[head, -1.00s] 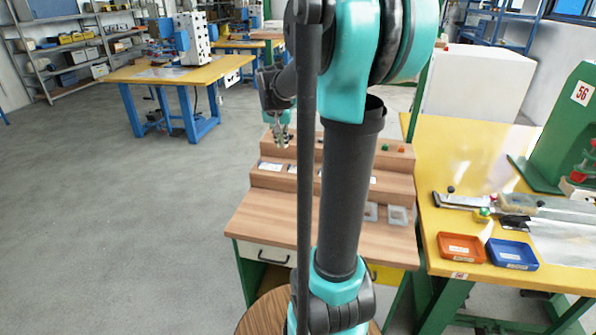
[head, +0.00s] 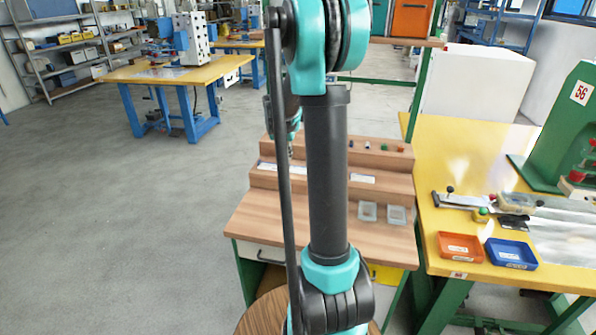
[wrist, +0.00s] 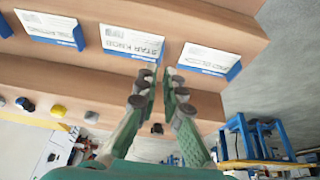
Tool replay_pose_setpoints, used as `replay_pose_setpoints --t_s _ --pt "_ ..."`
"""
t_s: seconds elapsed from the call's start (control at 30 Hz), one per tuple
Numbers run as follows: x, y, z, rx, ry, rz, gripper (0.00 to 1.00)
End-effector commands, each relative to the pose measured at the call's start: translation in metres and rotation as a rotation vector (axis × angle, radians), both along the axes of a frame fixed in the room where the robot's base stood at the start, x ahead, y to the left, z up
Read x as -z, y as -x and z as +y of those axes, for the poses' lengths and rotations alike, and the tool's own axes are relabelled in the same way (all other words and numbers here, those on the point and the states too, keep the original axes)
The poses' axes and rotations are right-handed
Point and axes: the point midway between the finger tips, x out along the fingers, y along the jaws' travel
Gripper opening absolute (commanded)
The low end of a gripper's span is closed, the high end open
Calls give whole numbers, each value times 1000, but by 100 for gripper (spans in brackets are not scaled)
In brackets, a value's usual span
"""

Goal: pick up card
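Several white cards with blue lower edges stand along a step of the wooden stand. In the wrist view the card reading STAR KNOB (wrist: 132,42) is in the middle, with one card (wrist: 208,60) to its right and another card (wrist: 50,28) to its left. My gripper (wrist: 160,76) is open with a narrow gap and empty. Its fingertips point toward the step, near the right end of the STAR KNOB card; contact cannot be told. In the head view my arm hides most of the gripper and part of the card row; one card (head: 363,179) shows right of the arm.
The wooden stand (head: 250,213) has small knobs on its top step and two clear trays (head: 367,211) on its lower surface. To the right, a yellow table holds an orange tray (head: 460,247) and a blue tray (head: 511,254). Open floor lies left.

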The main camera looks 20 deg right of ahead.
Motion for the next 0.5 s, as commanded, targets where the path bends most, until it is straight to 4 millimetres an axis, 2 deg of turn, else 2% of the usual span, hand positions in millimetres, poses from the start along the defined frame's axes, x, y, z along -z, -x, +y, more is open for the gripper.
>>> replay_pose_setpoints --t_s 0.5 --pt "47 -17 -11 0 0 0 8"
